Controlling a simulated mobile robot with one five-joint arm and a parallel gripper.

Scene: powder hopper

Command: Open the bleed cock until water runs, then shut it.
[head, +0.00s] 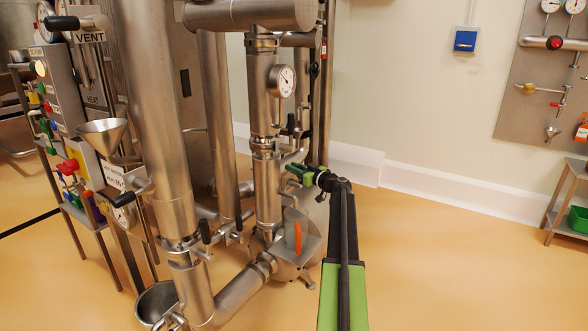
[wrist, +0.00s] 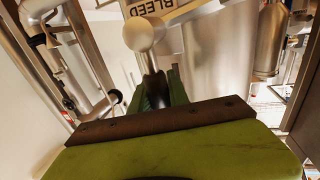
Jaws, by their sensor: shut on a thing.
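In the wrist view a metal lever with a pale ball end (wrist: 143,33) stands beside a label reading BLEED (wrist: 163,8); I take it for the bleed cock's handle. My gripper (wrist: 160,92) is shut on its stem, with the ball showing past the green jaws. In the head view my gripper (head: 302,173) is at the right side of the steel pipework, and the cock there is too small or hidden to make out. The cock's outlet is not clear, and no running water shows in either view.
A steel column with a round gauge (head: 281,81) stands just left of my gripper. An orange-handled part (head: 294,238) sits below it. A steel funnel (head: 103,137) and a valve panel (head: 60,95) are at the left. The floor (head: 450,265) at the right is clear.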

